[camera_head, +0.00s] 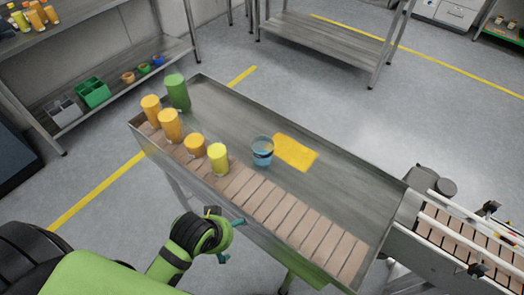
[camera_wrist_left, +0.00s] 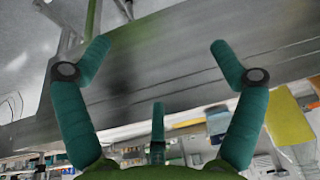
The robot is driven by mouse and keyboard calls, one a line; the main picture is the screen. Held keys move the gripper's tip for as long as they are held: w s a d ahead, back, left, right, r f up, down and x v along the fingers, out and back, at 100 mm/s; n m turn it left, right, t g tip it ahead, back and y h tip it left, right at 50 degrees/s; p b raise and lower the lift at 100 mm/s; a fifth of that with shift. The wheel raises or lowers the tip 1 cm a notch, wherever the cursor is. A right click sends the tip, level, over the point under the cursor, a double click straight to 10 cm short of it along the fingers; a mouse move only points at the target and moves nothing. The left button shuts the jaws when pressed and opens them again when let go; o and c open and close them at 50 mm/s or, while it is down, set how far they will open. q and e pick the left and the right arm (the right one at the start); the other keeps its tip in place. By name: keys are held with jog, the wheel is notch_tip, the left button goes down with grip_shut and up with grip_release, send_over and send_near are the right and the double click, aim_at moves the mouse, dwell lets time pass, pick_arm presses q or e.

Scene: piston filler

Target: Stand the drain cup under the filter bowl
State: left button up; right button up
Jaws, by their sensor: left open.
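A small blue cup (camera_head: 262,151), likely the drain cup, stands upright on the metal table (camera_head: 345,185), beside a flat yellow patch (camera_head: 295,152). I cannot make out a filter bowl. My left gripper (camera_head: 230,239) is in front of the table's near edge, apart from the cup. In the left wrist view the teal fingers of this gripper (camera_wrist_left: 158,52) are spread wide with nothing between them. The cup cannot be made out in that view. My right gripper is not in view.
Several orange and yellow containers (camera_head: 169,126) and a green one (camera_head: 177,92) stand at the table's left end. Brown slats (camera_head: 290,214) run along the near side. A conveyor (camera_head: 470,245) adjoins at the right. The table right of the yellow patch is clear.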

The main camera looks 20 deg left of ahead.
pick_arm(q)
jog(key=w+d+r+t, duration=0.1)
jog(key=w+r, duration=0.1)
jog(key=w, duration=0.2)
jog(key=w+d+r+t+h, duration=0.1)
jog(key=w+d+r, duration=0.1)
jog(key=w+r, duration=0.1)
jog(key=w+d+r+t, duration=0.1)
jog(key=w+d+r, duration=0.1)
jog(key=w, duration=0.3)
jog(key=shift+w+r+m, duration=0.15)
jog(key=shift+r+m, duration=0.25)
jog(key=shift+r, duration=0.3)
jog(key=n+t, duration=0.1)
send_near(267, 148)
jog(key=v, duration=0.3)
jog(key=p+x, duration=0.2)
jog(key=x, duration=0.4)
jog(key=shift+w+f, duration=0.1)
jog(key=shift+w, duration=0.05)
jog(key=shift+w+d+f, duration=0.15)
jog(key=shift+w+f, duration=0.1)
jog(key=shift+f, duration=0.1)
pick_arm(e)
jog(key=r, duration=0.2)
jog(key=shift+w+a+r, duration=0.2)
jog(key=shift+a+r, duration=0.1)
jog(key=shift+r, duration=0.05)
